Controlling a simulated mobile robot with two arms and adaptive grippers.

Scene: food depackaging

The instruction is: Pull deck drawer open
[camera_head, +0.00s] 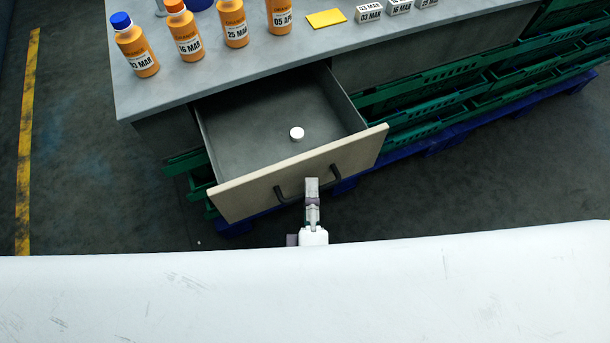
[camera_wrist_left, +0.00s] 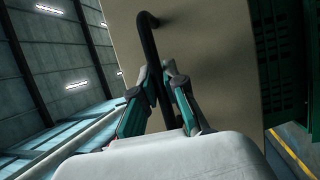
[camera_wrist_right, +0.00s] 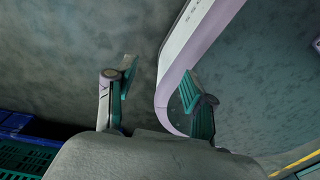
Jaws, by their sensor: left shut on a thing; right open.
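The deck drawer (camera_head: 262,183) stands pulled out from under the grey deck, with its pale front panel toward me. A small white round object (camera_head: 297,133) lies inside on the drawer floor. A dark bar handle (camera_head: 335,173) is on the front panel; it also shows in the left wrist view (camera_wrist_left: 149,42). My left gripper (camera_head: 312,183) is at the handle, and in the left wrist view its fingers (camera_wrist_left: 160,85) are closed around the bar. My right gripper is outside the head view; in the right wrist view its fingers (camera_wrist_right: 158,88) are apart with nothing gripped.
The grey deck top (camera_head: 185,85) holds several orange bottles (camera_head: 187,40), a yellow card (camera_head: 326,18) and several white date blocks (camera_head: 368,12). Green crates (camera_head: 440,95) on a blue pallet (camera_head: 440,142) stand beneath, right of the drawer. Floor is clear at left.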

